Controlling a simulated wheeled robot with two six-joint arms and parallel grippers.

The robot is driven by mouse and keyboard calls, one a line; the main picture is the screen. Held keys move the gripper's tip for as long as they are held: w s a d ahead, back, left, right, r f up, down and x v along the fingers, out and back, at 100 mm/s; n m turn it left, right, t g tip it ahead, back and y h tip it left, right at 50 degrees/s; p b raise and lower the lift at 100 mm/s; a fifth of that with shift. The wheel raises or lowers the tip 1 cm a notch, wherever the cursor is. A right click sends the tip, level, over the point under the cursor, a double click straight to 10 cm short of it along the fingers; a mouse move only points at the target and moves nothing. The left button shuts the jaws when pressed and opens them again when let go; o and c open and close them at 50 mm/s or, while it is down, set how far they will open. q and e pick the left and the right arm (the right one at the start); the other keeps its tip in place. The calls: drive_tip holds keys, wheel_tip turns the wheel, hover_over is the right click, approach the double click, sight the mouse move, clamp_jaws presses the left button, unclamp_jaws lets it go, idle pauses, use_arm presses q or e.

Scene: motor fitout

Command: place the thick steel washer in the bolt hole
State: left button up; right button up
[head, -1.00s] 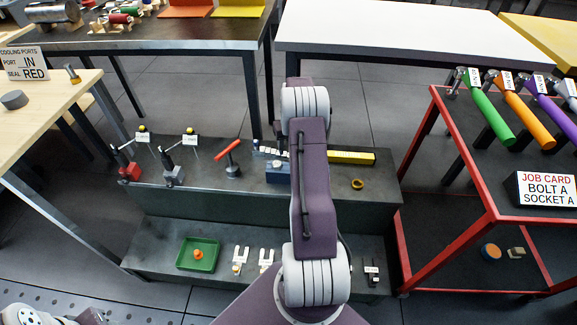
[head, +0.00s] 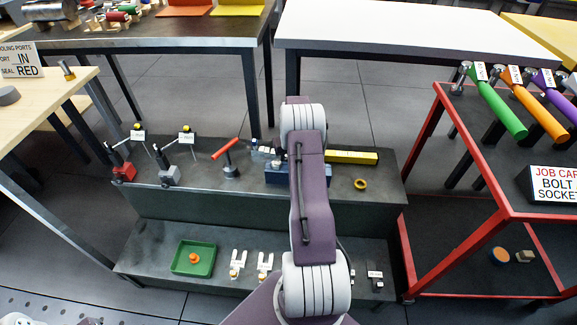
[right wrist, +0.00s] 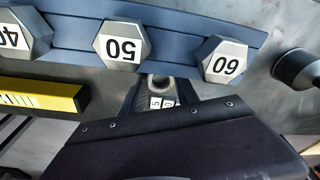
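I cannot pick out the thick steel washer or the bolt hole with certainty. A small grey ring (right wrist: 158,83) shows in the right wrist view, just beyond a dark purple part of my right arm's end; I cannot tell whether it is held. Small white number labels lie below it. My right arm crosses the middle of the head view and hides its gripper and part of the bench. My left gripper is out of view.
The stepped dark bench (head: 130,245) bears a blue rack (right wrist: 75,40) of numbered hex pieces, a yellow bar (head: 352,157), a brass-coloured ring (head: 360,184), a red-handled tool (head: 226,149) and a green tray (head: 178,262). A red-framed cart (head: 421,140) stands right.

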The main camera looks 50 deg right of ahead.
clamp_jaws()
wheel_tip(320, 180, up, 10)
drive_tip(key=p, duration=0.4)
